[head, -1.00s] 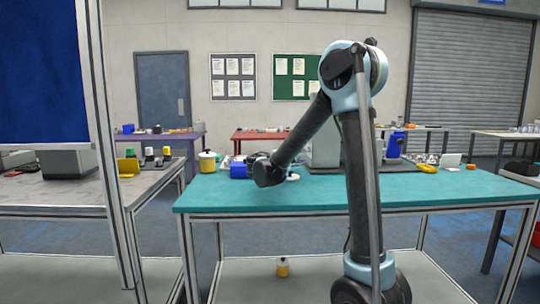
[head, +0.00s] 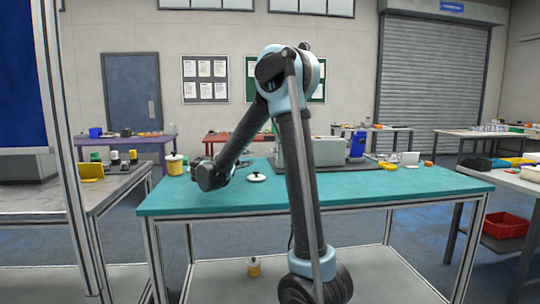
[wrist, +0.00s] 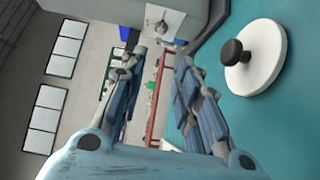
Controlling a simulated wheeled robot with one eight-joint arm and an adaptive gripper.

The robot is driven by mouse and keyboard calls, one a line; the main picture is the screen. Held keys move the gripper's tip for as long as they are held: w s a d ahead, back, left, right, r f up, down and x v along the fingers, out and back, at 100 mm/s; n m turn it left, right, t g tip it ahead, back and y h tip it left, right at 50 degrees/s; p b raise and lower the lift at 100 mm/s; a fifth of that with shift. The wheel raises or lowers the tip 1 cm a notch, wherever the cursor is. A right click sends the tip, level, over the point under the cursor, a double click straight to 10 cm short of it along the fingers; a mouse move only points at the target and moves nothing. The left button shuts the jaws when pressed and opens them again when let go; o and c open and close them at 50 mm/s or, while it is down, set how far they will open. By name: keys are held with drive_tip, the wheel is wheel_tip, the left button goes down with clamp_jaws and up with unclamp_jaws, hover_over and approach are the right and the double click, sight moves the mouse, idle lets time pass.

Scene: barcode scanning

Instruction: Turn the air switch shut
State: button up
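A white disc with a black knob (wrist: 252,65) lies on the teal table, right of my gripper in the wrist view. It also shows in the head view (head: 257,177), right of my arm's end. I cannot tell whether this is the air switch; no other part is clearly recognisable as one. My gripper (wrist: 155,57) has its two fingers spread apart with nothing between them. It is apart from the disc. In the head view its fingers are mostly hidden behind my wrist.
The teal table (head: 390,201) also bears a grey box (head: 328,152), a blue device (head: 358,145), a yellow item (head: 388,166) and, at its left end, a yellow-white canister (head: 175,165). A grey table (head: 75,202) stands left. A red tray (head: 505,226) is at right.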

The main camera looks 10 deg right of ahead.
sight(273, 150)
drive_tip(key=x, duration=1.6)
drive_tip(key=shift+w+d, duration=0.2)
drive_tip(key=shift+d, duration=0.15)
